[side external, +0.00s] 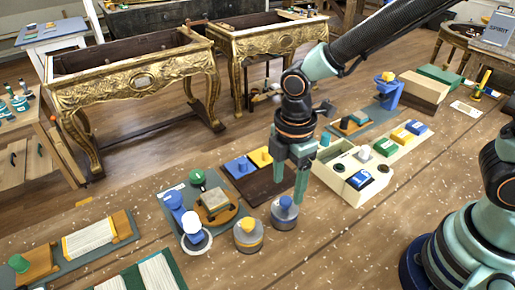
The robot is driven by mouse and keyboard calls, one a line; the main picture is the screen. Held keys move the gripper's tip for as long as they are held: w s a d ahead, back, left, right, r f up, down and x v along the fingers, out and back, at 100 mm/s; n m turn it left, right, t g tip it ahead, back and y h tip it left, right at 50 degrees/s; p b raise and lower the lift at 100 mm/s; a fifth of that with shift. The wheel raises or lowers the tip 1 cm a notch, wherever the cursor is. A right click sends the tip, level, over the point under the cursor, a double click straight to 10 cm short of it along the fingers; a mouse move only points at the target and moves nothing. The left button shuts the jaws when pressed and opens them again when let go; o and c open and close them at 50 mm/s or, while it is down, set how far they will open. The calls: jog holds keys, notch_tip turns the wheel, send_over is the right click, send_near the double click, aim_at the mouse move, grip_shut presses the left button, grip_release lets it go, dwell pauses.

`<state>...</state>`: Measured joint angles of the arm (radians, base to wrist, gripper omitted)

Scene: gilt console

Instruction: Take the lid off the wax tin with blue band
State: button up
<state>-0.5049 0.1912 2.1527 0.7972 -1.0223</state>
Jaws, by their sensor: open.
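The wax tin with blue band (284,221) looks like the squat grey tin with a blue knob (286,202) on top, upright on the wooden bench. Its lid appears to be on; the band itself is too small to make out clearly. My gripper (291,182) points down, open, just above and behind this tin in the side view. One finger comes down close to the right of the knob; I cannot tell whether it touches. Nothing shows between the fingers.
A similar tin with a yellow knob (248,237) stands close to the left. A dark board with blue and yellow pieces (262,186) lies behind. A cream compartment tray (332,183) sits to the right. The bench in front is clear.

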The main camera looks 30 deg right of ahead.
aim_at(286, 199)
notch_tip(286, 199, down, 4)
jog(key=shift+w+f, duration=0.1)
jog(key=shift+f, duration=0.05)
grip_shut()
dwell(0.4)
